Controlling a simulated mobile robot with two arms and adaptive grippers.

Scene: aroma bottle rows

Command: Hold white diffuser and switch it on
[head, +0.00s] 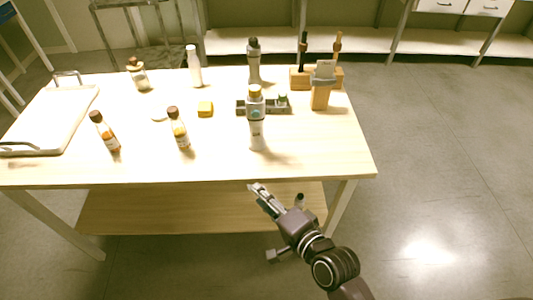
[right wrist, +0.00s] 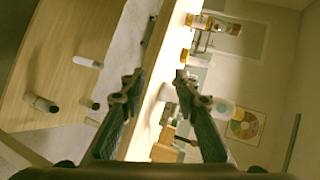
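A pale bottle-like device (head: 257,135) with a tan top and a teal spot stands upright near the table's front edge in the head view; it looks like the white diffuser. A white bottle with a teal mark (right wrist: 222,107) shows partly behind a finger in the right wrist view; I cannot tell if it is the same one. A plain white bottle (head: 194,68) stands farther back. My right gripper (head: 277,194) is open and empty in front of the table edge, apart from the device. Its spread fingers (right wrist: 158,88) show in the wrist view. My left gripper is not in view.
The wooden table (head: 220,165) holds amber bottles (head: 106,133) (head: 179,130), a grey bottle (head: 254,65), a yellow block (head: 205,109), a wooden holder (head: 320,95) and a white tray (head: 50,115). A lower shelf (head: 170,210) lies beneath. The front strip of tabletop is mostly clear.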

